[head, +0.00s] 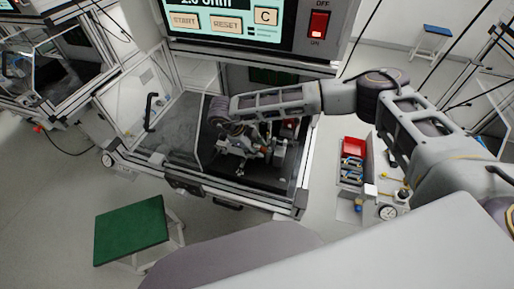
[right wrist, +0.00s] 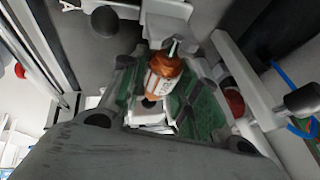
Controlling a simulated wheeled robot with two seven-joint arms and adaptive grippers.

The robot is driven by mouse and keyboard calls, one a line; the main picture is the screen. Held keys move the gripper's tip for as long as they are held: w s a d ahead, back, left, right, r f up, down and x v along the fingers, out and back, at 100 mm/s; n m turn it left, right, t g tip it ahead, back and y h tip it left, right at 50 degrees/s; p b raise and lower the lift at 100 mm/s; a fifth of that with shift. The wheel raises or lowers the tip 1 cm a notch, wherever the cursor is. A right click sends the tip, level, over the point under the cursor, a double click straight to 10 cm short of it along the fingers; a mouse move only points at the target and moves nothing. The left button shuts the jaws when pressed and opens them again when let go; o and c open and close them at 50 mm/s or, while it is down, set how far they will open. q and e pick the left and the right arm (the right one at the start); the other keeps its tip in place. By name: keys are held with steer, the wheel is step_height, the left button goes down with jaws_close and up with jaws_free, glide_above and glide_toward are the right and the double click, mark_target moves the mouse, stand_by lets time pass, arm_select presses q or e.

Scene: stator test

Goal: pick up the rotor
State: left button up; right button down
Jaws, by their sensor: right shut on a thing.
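The rotor (right wrist: 164,72), a copper-coloured part with a pale labelled band and a thin metal shaft, shows in the middle of the right wrist view. My right gripper (right wrist: 160,98) is shut on it, with its green-padded fingers on either side. In the head view my right gripper (head: 243,146) is inside the test machine, over its dark floor, among small fixture parts. The rotor is too small and covered to make out clearly there. Whether it still touches the fixture I cannot tell. My left gripper is not in view.
The test machine has a clear door (head: 135,112) standing open at left and a screen panel with a red switch (head: 319,24) above. A red bin (head: 354,147) and a gauge (head: 388,212) are on the bench at right. A green-topped stool (head: 131,229) stands in front.

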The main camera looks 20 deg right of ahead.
mark_target(260, 146)
steer(key=shift+r+b, duration=0.3)
steer(key=shift+r, duration=0.5)
steer(key=shift+s+a+r+b, duration=0.1)
steer(key=shift+r+b, duration=0.25)
steer(key=shift+r, duration=0.55)
steer(key=shift+s+a+b, duration=1.55)
steer(key=shift+s+a, duration=3.4)
steer(key=shift+s, duration=2.4)
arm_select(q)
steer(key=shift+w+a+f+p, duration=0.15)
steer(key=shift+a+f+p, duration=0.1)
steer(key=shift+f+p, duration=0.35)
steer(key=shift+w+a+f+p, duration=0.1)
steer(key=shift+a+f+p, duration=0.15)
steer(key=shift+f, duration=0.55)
arm_select(e)
steer(key=shift+r, duration=2.5)
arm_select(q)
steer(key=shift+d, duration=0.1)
